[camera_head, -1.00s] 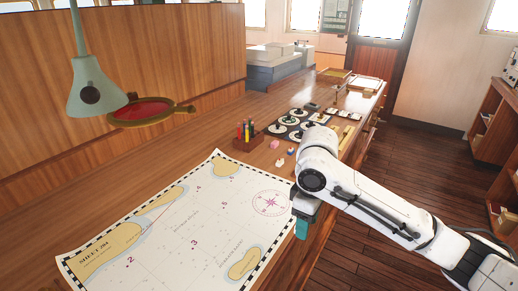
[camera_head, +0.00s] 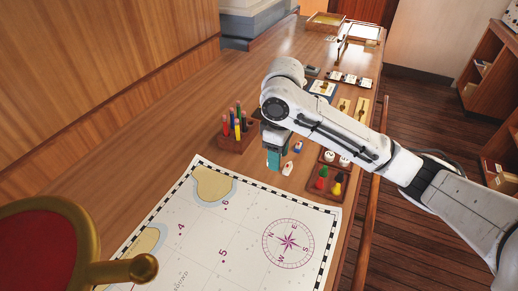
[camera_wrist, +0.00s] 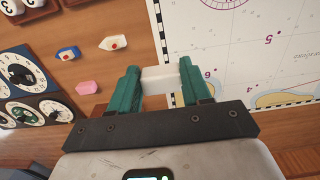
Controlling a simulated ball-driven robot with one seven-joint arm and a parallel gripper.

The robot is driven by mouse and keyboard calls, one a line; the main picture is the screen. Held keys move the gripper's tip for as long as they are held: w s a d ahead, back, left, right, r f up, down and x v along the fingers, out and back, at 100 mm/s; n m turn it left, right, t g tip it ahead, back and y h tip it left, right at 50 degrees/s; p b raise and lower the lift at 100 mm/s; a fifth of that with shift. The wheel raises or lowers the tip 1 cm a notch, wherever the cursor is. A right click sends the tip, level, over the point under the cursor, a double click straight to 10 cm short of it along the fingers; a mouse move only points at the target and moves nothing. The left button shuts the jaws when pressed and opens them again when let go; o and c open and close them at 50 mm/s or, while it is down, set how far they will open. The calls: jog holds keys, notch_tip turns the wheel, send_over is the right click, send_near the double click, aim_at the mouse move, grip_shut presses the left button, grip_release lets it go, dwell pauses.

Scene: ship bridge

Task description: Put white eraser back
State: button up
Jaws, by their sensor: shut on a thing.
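My gripper (camera_wrist: 160,88) has teal fingers and is shut on the white eraser (camera_wrist: 159,80), a small white block held crosswise between the fingertips in the wrist view. In the head view my gripper (camera_head: 273,159) hangs over the wooden desk, just beyond the chart's far edge and right of the pencil holder. The eraser cannot be made out there. How high it is above the desk is hard to tell.
The pencil holder (camera_head: 233,144) stands close left of my gripper. The chart (camera_head: 225,240) covers the near desk. Two small boat pieces (camera_wrist: 113,43) (camera_wrist: 67,53) lie near the pink block. Dial boards (camera_wrist: 30,85) and a tray of coloured pegs (camera_head: 326,184) are also close.

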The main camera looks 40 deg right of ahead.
jog(key=w+d+f, duration=0.3)
jog(key=w+d, duration=0.1)
jog(key=w, duration=0.3)
jog(key=b, duration=0.4)
send_over(264, 161)
jog(key=s, duration=0.2)
jog(key=f, duration=0.3)
jog(key=a+f, duration=0.1)
jog(key=f, duration=0.1)
jog(key=shift+w+f, duration=0.2)
jog(key=shift+w, duration=0.05)
jog(key=shift+w+d, duration=0.25)
jog(key=shift+w, duration=0.05)
jog(key=shift+w+d+f+p, duration=0.3)
jog(key=shift+w+f+p, duration=0.1)
jog(key=shift+f, duration=0.25)
jog(key=shift+f+p, duration=0.4)
jog(key=shift+f, duration=1.1)
jog(key=shift+f, duration=0.1)
jog(key=o, duration=0.9)
